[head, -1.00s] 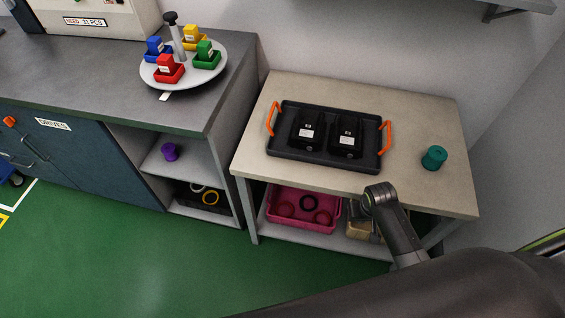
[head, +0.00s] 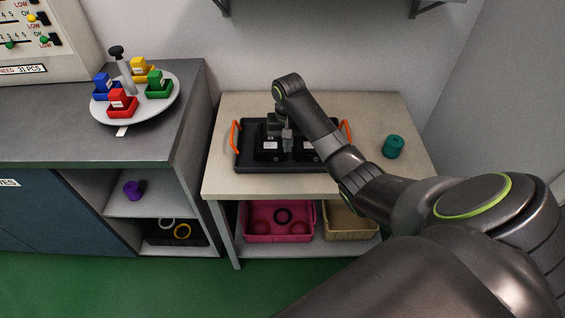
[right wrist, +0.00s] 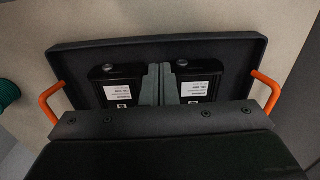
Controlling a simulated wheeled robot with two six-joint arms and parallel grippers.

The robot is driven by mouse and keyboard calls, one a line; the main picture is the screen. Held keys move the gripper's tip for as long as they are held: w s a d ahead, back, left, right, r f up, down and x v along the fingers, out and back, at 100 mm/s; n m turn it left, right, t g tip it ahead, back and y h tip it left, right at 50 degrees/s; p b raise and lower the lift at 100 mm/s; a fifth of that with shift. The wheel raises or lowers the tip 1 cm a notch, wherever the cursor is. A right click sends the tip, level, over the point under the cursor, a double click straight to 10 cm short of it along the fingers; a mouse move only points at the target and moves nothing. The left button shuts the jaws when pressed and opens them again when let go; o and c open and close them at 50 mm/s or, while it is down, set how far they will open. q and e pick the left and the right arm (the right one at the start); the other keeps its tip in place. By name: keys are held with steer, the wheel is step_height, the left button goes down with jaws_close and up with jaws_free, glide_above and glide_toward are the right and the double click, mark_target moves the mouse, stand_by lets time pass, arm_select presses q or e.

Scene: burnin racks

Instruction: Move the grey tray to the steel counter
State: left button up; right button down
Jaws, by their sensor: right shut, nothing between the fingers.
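The dark grey tray (head: 240,160) with orange handles rests on a beige-topped table. Two black boxes with white labels lie in it, left box (head: 268,146) and right box (head: 308,147). My right gripper (head: 287,143) is shut and empty over the middle of the tray. In the right wrist view its fingers (right wrist: 158,86) point between the two boxes; I cannot tell whether they touch anything. The tray's rim (right wrist: 150,43) and both handles show there. A grey-topped counter (head: 60,135) stands to the left. My left gripper is not in view.
A round turntable (head: 140,112) with several coloured bins stands on the grey counter; the counter's front part is clear. A teal cylinder (head: 393,147) stands on the table right of the tray. A pink bin (head: 300,233) and a beige bin (head: 350,225) sit on the shelf below.

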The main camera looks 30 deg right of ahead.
mark_target(286, 162)
steer(key=f, duration=0.9)
steer(key=shift+w+d, duration=0.1)
steer(key=shift+w, duration=0.3)
